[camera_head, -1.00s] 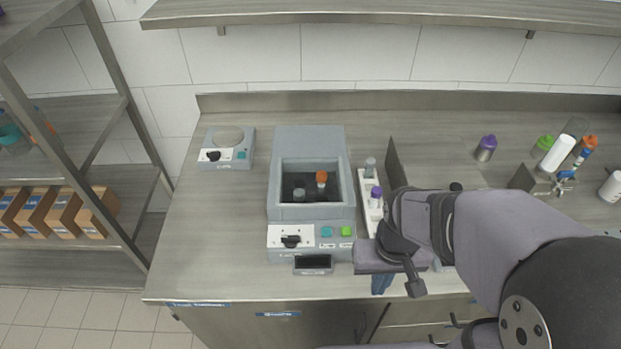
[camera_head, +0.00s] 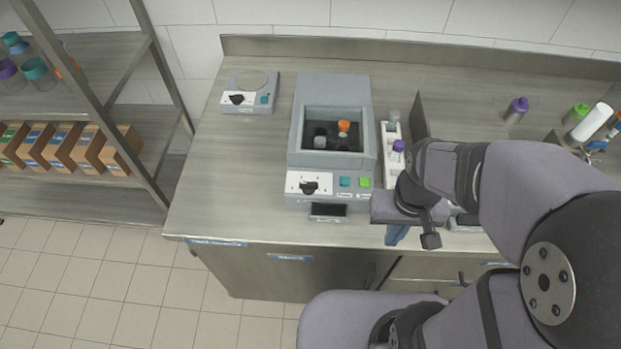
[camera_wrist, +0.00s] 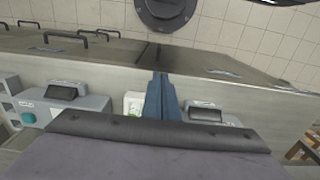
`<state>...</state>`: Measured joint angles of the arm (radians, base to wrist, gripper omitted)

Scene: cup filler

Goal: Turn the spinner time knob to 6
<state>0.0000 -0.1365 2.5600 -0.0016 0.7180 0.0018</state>
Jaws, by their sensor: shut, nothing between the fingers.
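The spinner (camera_head: 378,140) is a blue-grey machine with an open dark chamber holding an orange-capped and a grey-topped vial. Its black knob (camera_head: 309,187) sits on a white dial plate at the front left; its setting is too small to read. A teal and a green button are right of it, and a dark display (camera_head: 328,210) is below. My gripper (camera_head: 396,235) has blue fingers, shut and empty, at the counter's front edge, right of the display and apart from the knob. The fingers also show in the wrist view (camera_wrist: 161,98), pointing towards the counter front.
A white rack (camera_head: 391,172) with a purple-capped vial stands between spinner and arm. A smaller device (camera_head: 249,101) with its own black knob is at the back left. An upright panel (camera_head: 419,115) stands right of the rack. The counter left of the spinner is clear.

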